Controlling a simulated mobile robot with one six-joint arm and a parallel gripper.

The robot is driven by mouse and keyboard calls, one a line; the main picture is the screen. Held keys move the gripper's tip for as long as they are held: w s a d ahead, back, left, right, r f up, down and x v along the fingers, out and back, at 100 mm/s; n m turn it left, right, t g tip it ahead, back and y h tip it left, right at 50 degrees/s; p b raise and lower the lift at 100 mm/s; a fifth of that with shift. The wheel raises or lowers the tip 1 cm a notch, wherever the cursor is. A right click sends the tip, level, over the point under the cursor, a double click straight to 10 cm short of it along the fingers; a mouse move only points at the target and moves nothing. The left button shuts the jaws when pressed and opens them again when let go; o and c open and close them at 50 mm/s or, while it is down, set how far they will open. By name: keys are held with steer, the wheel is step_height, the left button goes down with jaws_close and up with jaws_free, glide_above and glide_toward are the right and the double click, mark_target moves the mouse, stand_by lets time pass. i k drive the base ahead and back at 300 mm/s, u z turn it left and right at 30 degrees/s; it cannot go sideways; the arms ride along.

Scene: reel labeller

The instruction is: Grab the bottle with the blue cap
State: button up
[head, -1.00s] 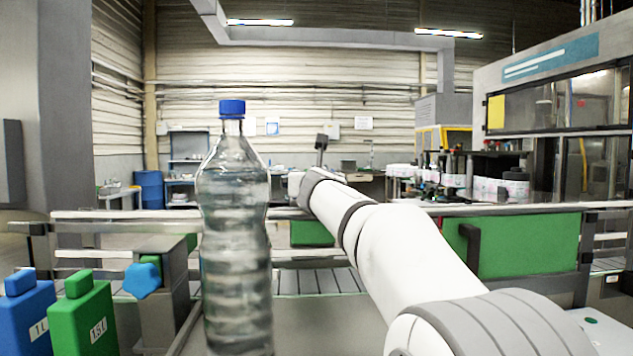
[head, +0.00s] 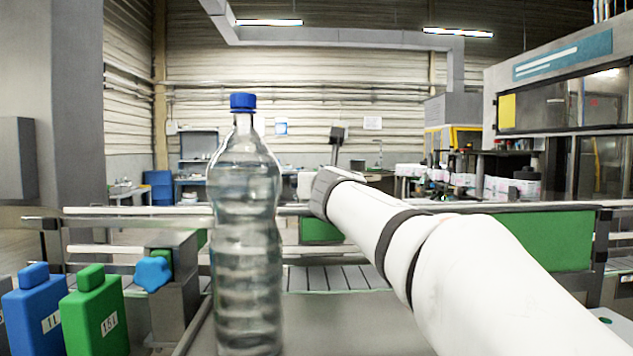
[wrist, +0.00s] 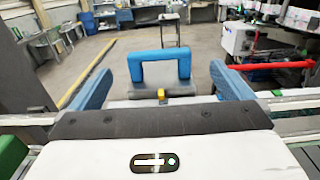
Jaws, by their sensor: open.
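A clear plastic bottle with a blue cap (head: 245,215) stands upright in the head view, left of centre and close to the camera. Its base is near the bottom edge of the picture. My arm reaches in from the lower right, to the right of the bottle, and its end is farther away than the bottle. The wrist view shows my gripper (wrist: 178,82) with its two blue fingers apart and nothing held between them. The bottle does not show in the wrist view.
A green block (head: 95,312) and a blue block (head: 35,312) stand at lower left, beside a post with a blue knob (head: 153,273). A conveyor with rails (head: 330,278) runs across behind the bottle. A machine (head: 560,110) stands at right.

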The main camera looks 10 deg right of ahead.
mark_target(244, 178)
steer(key=k, duration=1)
